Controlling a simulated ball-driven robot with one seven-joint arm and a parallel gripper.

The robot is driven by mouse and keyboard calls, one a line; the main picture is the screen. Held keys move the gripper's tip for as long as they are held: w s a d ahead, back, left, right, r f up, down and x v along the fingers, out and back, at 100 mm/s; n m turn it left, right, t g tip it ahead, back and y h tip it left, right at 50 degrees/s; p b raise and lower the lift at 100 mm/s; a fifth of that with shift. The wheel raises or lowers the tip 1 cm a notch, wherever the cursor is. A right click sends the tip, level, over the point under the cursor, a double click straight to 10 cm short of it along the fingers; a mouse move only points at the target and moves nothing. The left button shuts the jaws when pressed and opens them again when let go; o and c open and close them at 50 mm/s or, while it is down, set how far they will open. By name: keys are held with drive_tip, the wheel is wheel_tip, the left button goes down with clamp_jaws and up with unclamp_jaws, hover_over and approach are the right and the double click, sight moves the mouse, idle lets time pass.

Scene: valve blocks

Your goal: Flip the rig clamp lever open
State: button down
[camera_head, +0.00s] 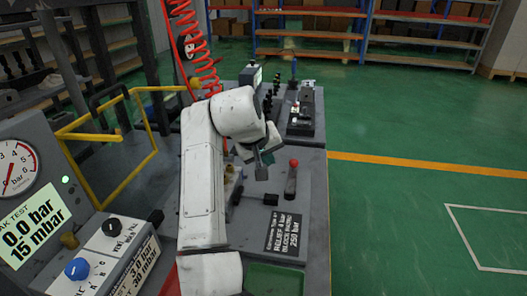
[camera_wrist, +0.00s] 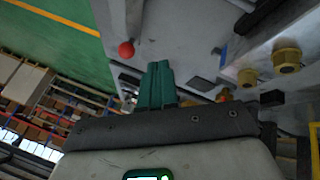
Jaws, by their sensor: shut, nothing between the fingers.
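A lever with a red ball knob (camera_head: 293,163) stands on the grey bench top, to the right of my gripper (camera_head: 266,158). It is the only lever I can pick out as the clamp lever. The red knob also shows in the wrist view (camera_wrist: 127,49), to the left of and beyond my fingertips. My green fingers (camera_wrist: 157,78) are together with nothing between them, and they are apart from the knob. Part of the bench is hidden behind my white arm in the head view.
A dark label plate (camera_head: 283,232) lies on the bench in front of the lever. Brass fittings (camera_wrist: 287,60) sit on a block to the right in the wrist view. A gauge panel (camera_head: 15,170) and yellow rail (camera_head: 100,135) are at left. Green floor is clear at right.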

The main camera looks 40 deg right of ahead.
sight(292, 175)
drive_tip(key=x, duration=0.3)
drive_tip(key=shift+d+f, duration=0.15)
drive_tip(key=shift+s+d+f, duration=0.1)
drive_tip(key=shift+s+d, duration=0.1)
drive_tip(key=shift+d, duration=0.35)
drive_tip(key=shift+s+d, duration=0.25)
drive_tip(key=shift+d, duration=0.3)
drive_tip(key=shift+s+d+f, duration=0.1)
drive_tip(key=shift+s+d, duration=0.1)
drive_tip(key=shift+d, duration=0.4)
drive_tip(key=shift+d, duration=0.1)
drive_tip(key=shift+m, duration=0.3)
